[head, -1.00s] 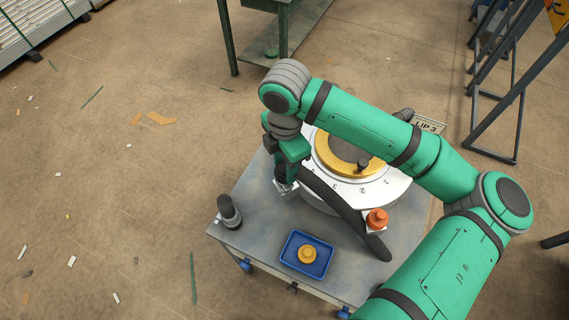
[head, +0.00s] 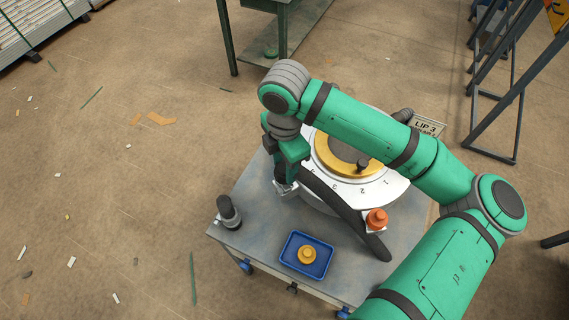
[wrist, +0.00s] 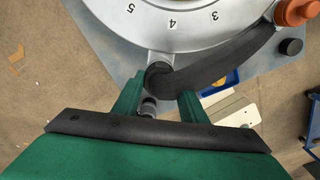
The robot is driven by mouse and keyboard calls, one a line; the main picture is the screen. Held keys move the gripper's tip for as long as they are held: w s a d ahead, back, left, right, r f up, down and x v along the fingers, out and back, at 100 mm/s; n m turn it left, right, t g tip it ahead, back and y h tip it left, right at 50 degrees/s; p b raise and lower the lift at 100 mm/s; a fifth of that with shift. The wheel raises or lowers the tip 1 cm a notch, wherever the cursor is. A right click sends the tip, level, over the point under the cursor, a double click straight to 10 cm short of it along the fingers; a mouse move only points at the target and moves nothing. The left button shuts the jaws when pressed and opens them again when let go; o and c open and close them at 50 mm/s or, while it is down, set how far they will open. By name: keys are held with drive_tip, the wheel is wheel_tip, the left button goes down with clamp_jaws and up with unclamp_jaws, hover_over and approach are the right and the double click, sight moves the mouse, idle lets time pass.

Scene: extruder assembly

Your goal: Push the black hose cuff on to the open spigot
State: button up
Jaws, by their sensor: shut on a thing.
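The black hose (head: 335,203) curves from my gripper down to the right along the front of the round numbered die; it also shows in the wrist view (wrist: 222,66). My gripper (head: 287,180) is low beside the die's left side. In the wrist view my gripper (wrist: 158,96) has its two green fingers on either side of the dark, round cuff end (wrist: 157,72) of the hose. A pale block (head: 284,188) shows just under the gripper in the head view. The open spigot is not clearly visible, so I cannot tell whether the cuff is on it.
An orange cap (head: 377,218) stands beside the hose's far end. A blue tray (head: 289,264) with a yellow part (head: 307,254) lies at the cart's front. A dark cylinder (head: 229,212) stands at the left corner. The grey cart top (head: 262,222) is clear between them.

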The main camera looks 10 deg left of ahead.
drive_tip(key=shift+f, duration=1.05)
drive_tip(key=o, duration=1.1)
drive_tip(key=shift+r, duration=0.1)
wheel_tip(320, 180, up, 11)
drive_tip(key=shift+f, duration=0.15)
